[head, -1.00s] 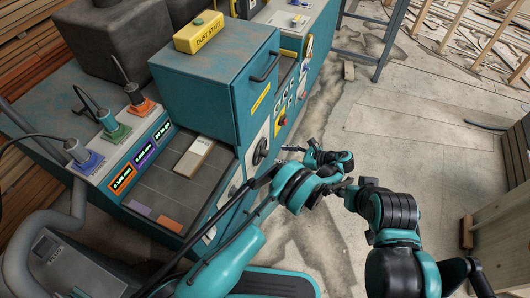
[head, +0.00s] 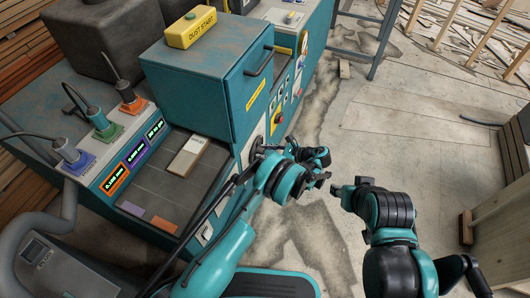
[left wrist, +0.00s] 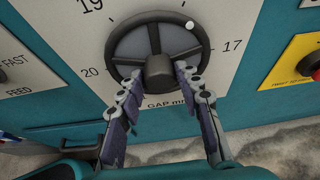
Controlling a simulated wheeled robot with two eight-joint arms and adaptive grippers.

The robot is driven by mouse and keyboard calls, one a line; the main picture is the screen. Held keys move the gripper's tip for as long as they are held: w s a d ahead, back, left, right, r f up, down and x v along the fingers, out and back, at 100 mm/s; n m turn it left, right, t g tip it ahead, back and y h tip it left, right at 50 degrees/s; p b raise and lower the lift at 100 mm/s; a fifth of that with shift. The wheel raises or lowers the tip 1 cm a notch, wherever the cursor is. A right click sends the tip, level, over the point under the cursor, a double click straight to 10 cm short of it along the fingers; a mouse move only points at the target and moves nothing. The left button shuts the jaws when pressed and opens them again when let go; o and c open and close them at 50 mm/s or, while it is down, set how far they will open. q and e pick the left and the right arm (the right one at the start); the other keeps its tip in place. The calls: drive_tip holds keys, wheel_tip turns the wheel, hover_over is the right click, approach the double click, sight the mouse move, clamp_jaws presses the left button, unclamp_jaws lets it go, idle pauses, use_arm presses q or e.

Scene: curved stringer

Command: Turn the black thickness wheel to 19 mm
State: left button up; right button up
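The black thickness wheel (left wrist: 122,45) fills the top middle of the left wrist view, on a pale dial plate on the teal machine. It has a thick rim, a round hub (left wrist: 160,71) and a small pale knob (left wrist: 189,25) at its upper right. The printed 19 is at upper left, 20 at left and 17 at right. My left gripper (left wrist: 160,75) is open, its fingers at either side of the hub; contact is unclear. In the head view, my left gripper (head: 268,148) is at the machine's front and partly hides the wheel. My right gripper (head: 338,188) hangs apart from the machine; its fingers are unclear.
A yellow button box (left wrist: 300,62) with a red button is right of the dial plate. A FEED knob (left wrist: 3,75) is at the left. A yellow DUST START box (head: 190,28) sits on the teal cabinet (head: 200,75). The concrete floor (head: 420,150) at right is mostly clear.

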use_arm(q)
drive_tip(key=c, duration=0.5)
drive_tip(key=shift+n, duration=0.3)
drive_tip(key=shift+s+a+n+t, duration=0.1)
drive_tip(key=shift+s+n+t, duration=0.05)
drive_tip(key=shift+n+t, duration=1.7)
drive_tip(key=shift+n+g, duration=0.25)
drive_tip(key=shift+n, duration=0.1)
drive_tip(key=o, duration=1.2)
drive_tip(key=shift+c, duration=0.2)
